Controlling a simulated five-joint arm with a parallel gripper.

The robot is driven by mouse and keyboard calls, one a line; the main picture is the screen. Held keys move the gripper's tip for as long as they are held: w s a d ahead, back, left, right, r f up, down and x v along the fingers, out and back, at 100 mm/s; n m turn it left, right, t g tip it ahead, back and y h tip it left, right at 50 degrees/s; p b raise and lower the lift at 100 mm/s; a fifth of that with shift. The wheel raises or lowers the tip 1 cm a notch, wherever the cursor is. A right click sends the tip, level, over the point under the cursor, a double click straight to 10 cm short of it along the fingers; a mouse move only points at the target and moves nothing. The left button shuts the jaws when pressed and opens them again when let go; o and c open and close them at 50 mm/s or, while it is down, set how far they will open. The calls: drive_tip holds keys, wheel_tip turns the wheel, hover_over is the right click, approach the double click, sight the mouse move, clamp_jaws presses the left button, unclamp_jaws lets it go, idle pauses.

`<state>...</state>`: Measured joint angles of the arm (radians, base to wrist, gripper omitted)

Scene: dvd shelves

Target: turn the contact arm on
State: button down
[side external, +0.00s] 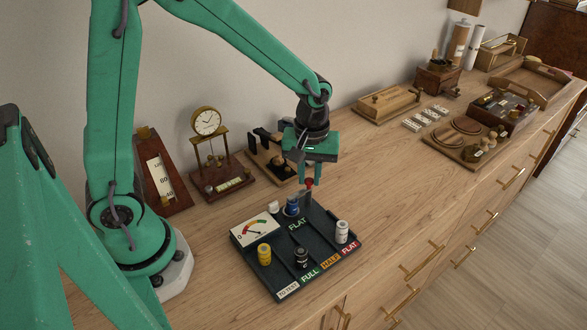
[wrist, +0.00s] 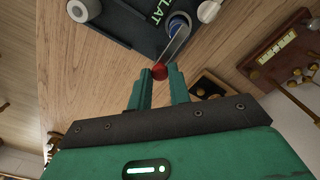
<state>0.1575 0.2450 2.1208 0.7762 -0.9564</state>
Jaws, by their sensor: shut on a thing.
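The contact arm is a metal lever (wrist: 176,44) with a red knob (wrist: 160,71) at its end. My gripper (wrist: 160,77) is shut on the knob, which sits between its fingertips. In the side view the red knob (side external: 309,183) shows just under my gripper (side external: 310,177), at the far edge of the dark tester board (side external: 277,250). The lever's other end reaches a blue cylinder (side external: 292,206) on the board, also seen in the wrist view (wrist: 178,24). A gauge (side external: 254,229) with a coloured arc stands beside it; its reading is too small to tell.
Yellow (side external: 264,254), black (side external: 301,257) and white (side external: 342,232) cylinders stand on the board near labels for TO TEST, FULL, HALF and FLAT. A small clock (side external: 207,122) and a dark wooden stand (side external: 268,155) are behind. Bare wood lies right of the board.

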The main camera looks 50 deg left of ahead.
sight(309, 180)
idle(0.3)
drive_tip(key=c, duration=1.3)
unclamp_jaws()
drive_tip(key=shift+r, duration=0.15)
drive_tip(key=shift+r, duration=3.85)
drive_tip(key=s+a+r+m+t, duration=0.2)
drive_tip(key=s+a+r+m, duration=0.1)
drive_tip(key=s, duration=0.4)
drive_tip(key=s+a+r+m+t, duration=0.2)
drive_tip(key=s+r+m+t, duration=0.1)
drive_tip(key=s+r+m, duration=0.2)
drive_tip(key=shift+s+a+m+t, duration=0.35)
drive_tip(key=shift+s+m, duration=0.25)
drive_tip(key=shift+s, duration=0.45)
